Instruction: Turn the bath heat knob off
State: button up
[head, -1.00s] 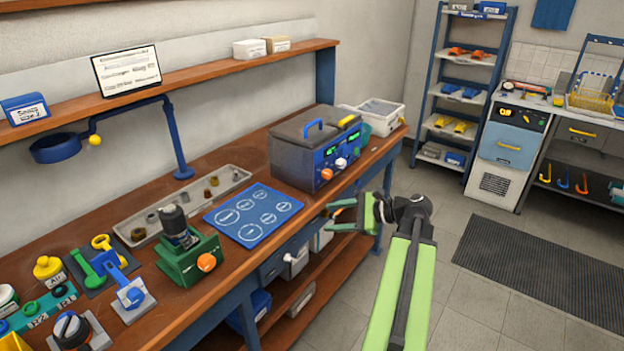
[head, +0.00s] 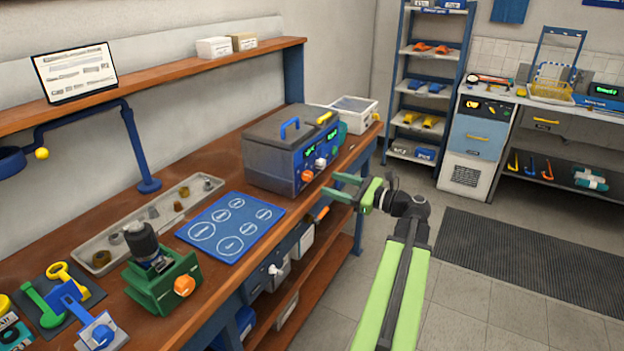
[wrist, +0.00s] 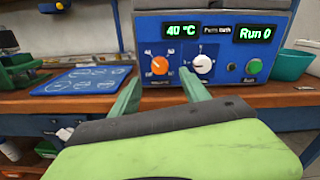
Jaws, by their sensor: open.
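The bath (head: 272,165) is a grey lidded box with a blue front panel, standing on the bench. In the wrist view, its panel (wrist: 150,55) shows "40 °C" and "Run 0" displays. An orange knob (wrist: 160,65) sits below the temperature display, with a white knob (wrist: 203,64) to its right. Both also show in the head view, orange (head: 307,176) and white (head: 320,163). The small knob labels are too blurred to read. My gripper (head: 345,188) is open and empty in front of the panel. In the wrist view its fingertips (wrist: 156,84) appear apart from the knobs.
A blue mat (head: 231,227) and a green fixture with an orange knob (head: 184,286) lie along the bench to the left. A teal bowl (wrist: 290,64) stands right of the bath. The bench's front edge (wrist: 240,101) runs below the panel. The floor beside the bench is clear.

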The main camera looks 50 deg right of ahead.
aim_at(311, 178)
jog(key=x, duration=0.7)
jog(key=shift+w, duration=0.2)
jog(key=shift+a, duration=0.1)
grip_shut()
